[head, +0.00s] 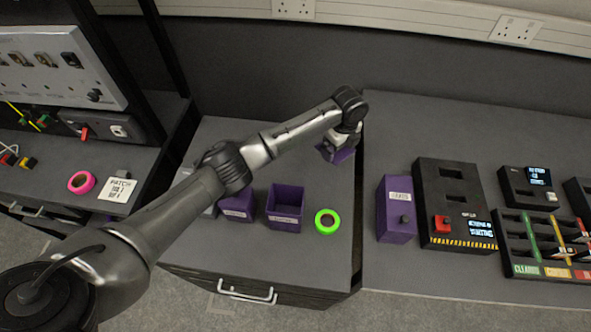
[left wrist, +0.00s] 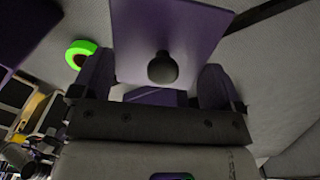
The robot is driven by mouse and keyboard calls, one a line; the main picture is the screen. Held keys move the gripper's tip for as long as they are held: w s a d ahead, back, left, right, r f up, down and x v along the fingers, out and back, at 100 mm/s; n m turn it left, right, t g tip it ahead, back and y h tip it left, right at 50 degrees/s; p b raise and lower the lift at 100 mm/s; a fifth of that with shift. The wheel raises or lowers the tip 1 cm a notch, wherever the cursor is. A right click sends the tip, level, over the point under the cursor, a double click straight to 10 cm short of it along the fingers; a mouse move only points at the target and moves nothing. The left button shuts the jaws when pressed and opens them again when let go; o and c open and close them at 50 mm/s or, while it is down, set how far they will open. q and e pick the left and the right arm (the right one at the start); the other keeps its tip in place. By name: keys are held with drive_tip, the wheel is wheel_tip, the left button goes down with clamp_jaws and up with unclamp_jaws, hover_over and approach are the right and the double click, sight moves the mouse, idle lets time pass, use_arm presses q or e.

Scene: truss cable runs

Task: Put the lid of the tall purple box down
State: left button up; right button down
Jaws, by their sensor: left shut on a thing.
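My left gripper (head: 345,139) is shut on a purple lid (head: 338,154) and holds it over the back right part of the middle cabinet top. In the left wrist view the lid (left wrist: 190,30) is a flat purple plate with a round black knob (left wrist: 163,68), just in front of the fingers (left wrist: 157,88). An open, empty purple box (head: 285,207) with a label stands on the middle cabinet. Another purple box (head: 237,206) to its left is partly hidden by my arm. My right gripper is not in view.
A green tape roll (head: 327,221) lies right of the open box. A purple box with a dark knob (head: 397,210) stands on the right bench beside a black device with a red switch (head: 442,225). The right bench's back left is clear. A pink tape roll (head: 81,182) lies left.

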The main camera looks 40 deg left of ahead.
use_arm(q)
drive_tip(key=shift+s+a+f, duration=0.15)
drive_tip(key=shift+a+f, duration=0.05)
drive_tip(key=shift+f, duration=0.3)
hover_over(298, 172)
drive_tip(key=shift+m, duration=0.3)
wheel_tip(298, 172, down, 7)
drive_tip(key=shift+f+b, duration=0.1)
drive_tip(key=shift+b, duration=0.3)
drive_tip(key=shift+f+b, duration=0.5)
drive_tip(key=shift+f, duration=1.4)
drive_tip(key=shift+f, duration=0.2)
drive_tip(key=o, duration=0.6)
drive_tip(key=shift+c, duration=0.2)
